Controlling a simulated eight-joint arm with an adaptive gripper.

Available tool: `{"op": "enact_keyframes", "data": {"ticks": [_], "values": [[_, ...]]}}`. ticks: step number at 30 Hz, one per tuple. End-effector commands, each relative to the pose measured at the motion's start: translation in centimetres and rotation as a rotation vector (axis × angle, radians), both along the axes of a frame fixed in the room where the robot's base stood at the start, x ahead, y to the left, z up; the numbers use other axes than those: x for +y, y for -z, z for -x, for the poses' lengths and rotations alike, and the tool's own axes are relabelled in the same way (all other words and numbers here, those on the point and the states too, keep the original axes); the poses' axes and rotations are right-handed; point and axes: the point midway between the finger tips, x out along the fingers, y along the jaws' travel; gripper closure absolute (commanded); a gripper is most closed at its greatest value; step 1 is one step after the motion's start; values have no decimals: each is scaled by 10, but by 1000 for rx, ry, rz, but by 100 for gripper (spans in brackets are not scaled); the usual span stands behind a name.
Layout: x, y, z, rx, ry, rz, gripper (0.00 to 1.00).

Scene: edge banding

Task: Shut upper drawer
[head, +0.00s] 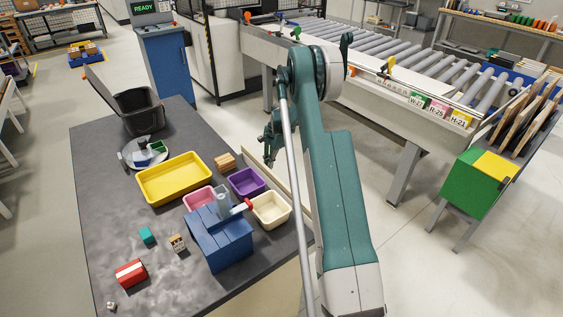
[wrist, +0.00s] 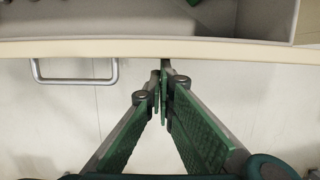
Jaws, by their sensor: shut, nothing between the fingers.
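The upper drawer shows in the wrist view as a cream front edge (wrist: 215,50) with a grey interior behind it, so it stands open. Its grey bar handle (wrist: 75,80) projects from the front, left of my fingers. My gripper (wrist: 163,75) is shut and empty, its fingertips at the outer side of the drawer front; I cannot tell whether they touch it. In the head view my gripper (head: 268,155) is beside the table's right edge, above a cream panel (head: 291,190) that appears to be the drawer front. My arm hides part of this area.
The dark table (head: 105,200) holds a yellow tray (head: 173,180), a purple bin (head: 247,181), a cream bin (head: 270,210) and a blue block-like stand (head: 222,243) near that edge. A roller conveyor (head: 415,65) stands behind my arm. Floor is clear between them.

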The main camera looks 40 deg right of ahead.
Motion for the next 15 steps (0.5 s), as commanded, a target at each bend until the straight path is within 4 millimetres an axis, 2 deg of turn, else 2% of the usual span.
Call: {"op": "enact_keyframes", "data": {"ticks": [1,3,6,10,15], "values": [[14,1,0,0,-2,0,100],[29,0,0,0,-3,0,100],[46,0,0,0,-1,0,100],[62,0,0,0,-2,0,100],[70,0,0,-1,1,0,100]]}}
